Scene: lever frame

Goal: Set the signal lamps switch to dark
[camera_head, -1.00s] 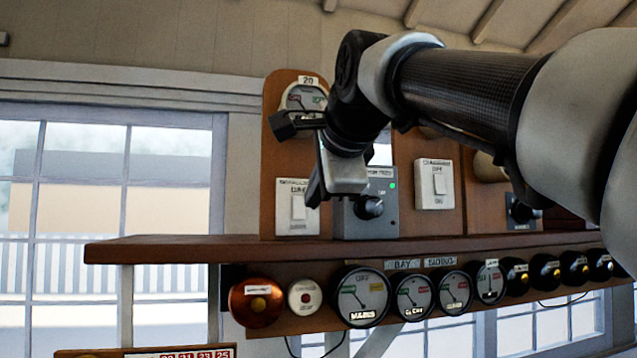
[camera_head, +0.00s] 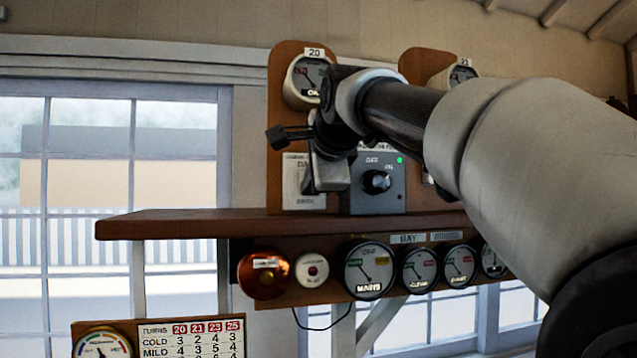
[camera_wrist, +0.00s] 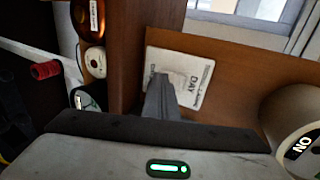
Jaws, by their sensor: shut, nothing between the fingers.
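The white wall switch plate (camera_head: 293,194) is on the left wooden panel, just above the shelf. Its small print is blurred in the head view. In the wrist view the plate (camera_wrist: 199,73) shows the word DAY and smaller lettering. My gripper (camera_head: 312,190) is shut and empty, with its fingertips in front of this plate.
A grey box (camera_head: 375,195) with a black knob and a green light stands close right of the plate. A round gauge (camera_head: 305,80) is above. The wooden shelf (camera_head: 180,225) runs below, with several dials under it. The window side at left is free.

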